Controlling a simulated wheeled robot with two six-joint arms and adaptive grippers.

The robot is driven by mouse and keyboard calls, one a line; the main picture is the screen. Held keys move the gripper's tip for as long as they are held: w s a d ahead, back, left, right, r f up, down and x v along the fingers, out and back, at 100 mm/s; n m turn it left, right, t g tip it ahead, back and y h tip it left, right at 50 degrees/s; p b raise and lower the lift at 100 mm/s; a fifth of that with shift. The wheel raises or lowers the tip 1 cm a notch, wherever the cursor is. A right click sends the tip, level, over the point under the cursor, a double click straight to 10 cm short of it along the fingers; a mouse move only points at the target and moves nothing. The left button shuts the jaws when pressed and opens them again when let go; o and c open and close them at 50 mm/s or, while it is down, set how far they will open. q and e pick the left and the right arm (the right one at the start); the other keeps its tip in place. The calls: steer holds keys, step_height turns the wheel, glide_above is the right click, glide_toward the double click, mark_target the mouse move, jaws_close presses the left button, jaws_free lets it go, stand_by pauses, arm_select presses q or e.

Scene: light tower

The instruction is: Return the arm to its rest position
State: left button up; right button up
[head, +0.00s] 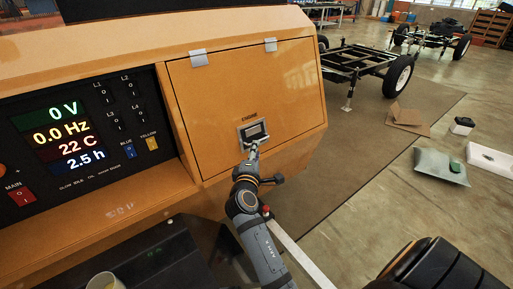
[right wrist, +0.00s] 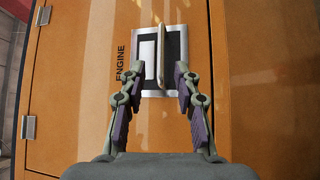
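My right gripper (head: 254,152) is in front of the orange engine door (head: 215,85) of the light tower, close to its latch (head: 253,132). In the right wrist view the latch (right wrist: 149,58) has a silver frame and a raised handle, beside the word ENGINE. The door looks closed. My left gripper is not in view.
The control panel (head: 80,140) with lit readouts and switches is at the left. At the right are a cardboard piece (head: 408,118), a grey-green bag (head: 441,166), a white box (head: 489,158) and open floor.

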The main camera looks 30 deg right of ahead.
stand_by(0.4)
steer(key=s+d+f+m+g+y, duration=0.2)
steer(key=s+f+m+g, duration=0.15)
steer(key=s+f, duration=0.3)
steer(key=s+a+f+m+g+y, duration=0.35)
steer(key=s+a+f, duration=0.2)
steer(key=s, duration=0.45)
steer(key=s+a+f+m+g+y, duration=0.25)
steer(key=s+a+f+y, duration=0.3)
steer(key=s, duration=0.45)
steer(key=d+f+g+p, duration=0.1)
steer(key=d+f+p, duration=0.15)
steer(key=f, duration=0.65)
steer(key=d+f+g+p, duration=0.1)
steer(key=f+p, duration=0.2)
steer(key=f, duration=0.6)
steer(key=s+f+p, duration=0.3)
steer(key=s+f, duration=0.3)
steer(key=s, duration=0.4)
steer(key=s+d+f+p, duration=0.1)
steer(key=s+f+p, duration=0.1)
steer(key=s+f, duration=0.5)
steer(key=s, duration=0.3)
steer(key=shift+d+f+g+h+p, duration=0.25)
steer(key=shift+f+g+h+p, duration=0.05)
steer(key=shift+g+p, duration=0.1)
steer(key=shift+m, duration=0.25)
